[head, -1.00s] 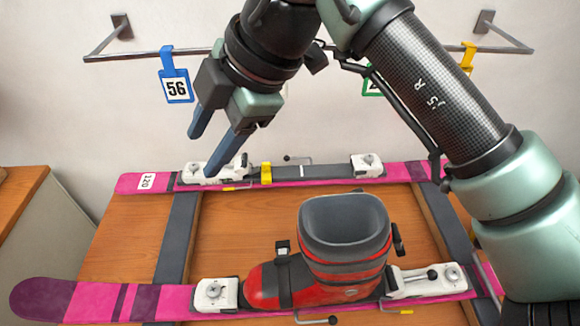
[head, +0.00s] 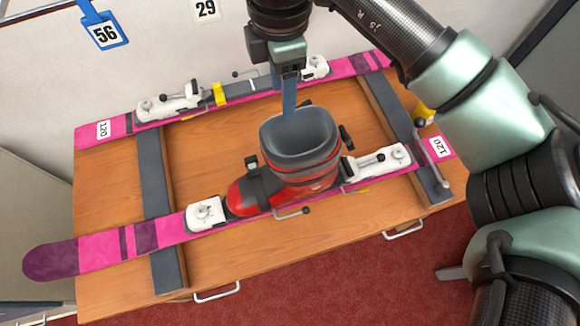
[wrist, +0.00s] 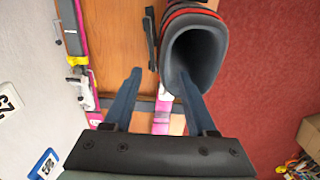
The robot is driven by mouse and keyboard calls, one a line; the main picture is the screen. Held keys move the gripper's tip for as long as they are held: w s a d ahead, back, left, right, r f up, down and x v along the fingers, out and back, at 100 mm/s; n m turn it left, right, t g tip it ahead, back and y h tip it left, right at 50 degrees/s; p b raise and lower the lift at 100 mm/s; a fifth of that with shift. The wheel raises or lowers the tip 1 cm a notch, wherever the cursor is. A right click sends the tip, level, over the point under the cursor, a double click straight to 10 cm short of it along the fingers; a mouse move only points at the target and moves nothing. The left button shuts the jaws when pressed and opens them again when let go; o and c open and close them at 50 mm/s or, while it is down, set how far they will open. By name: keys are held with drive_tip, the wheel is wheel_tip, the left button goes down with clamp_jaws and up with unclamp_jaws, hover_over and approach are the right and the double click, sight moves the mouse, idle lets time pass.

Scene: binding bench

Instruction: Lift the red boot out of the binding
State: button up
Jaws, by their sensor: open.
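The red boot (head: 310,178) with a dark grey cuff stands upright in the binding of the near pink ski (head: 95,251). Its toe points left at the white toe piece (head: 205,212); its heel meets the white heel piece (head: 378,162). My gripper (head: 288,110) is open and points down at the far rim of the cuff. In the wrist view my gripper (wrist: 158,75) has its two blue fingers apart and empty. The right finger overlaps the opening of the boot (wrist: 196,52); the left one is outside it. I cannot tell how deep the right finger reaches.
A second pink ski (head: 103,131) with empty white bindings lies at the back of the wooden bench (head: 230,262). Dark crossbars (head: 158,178) run under both skis. A blue tag reading 56 (head: 104,35) hangs on the wall. The bench's left middle is clear.

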drive_tip(key=f, duration=0.1)
drive_tip(key=f+p, duration=0.2)
drive_tip(key=f, duration=0.1)
drive_tip(key=shift+s+a, duration=0.1)
drive_tip(key=shift+s, duration=0.2)
drive_tip(key=shift+f, duration=0.55)
clamp_jaws()
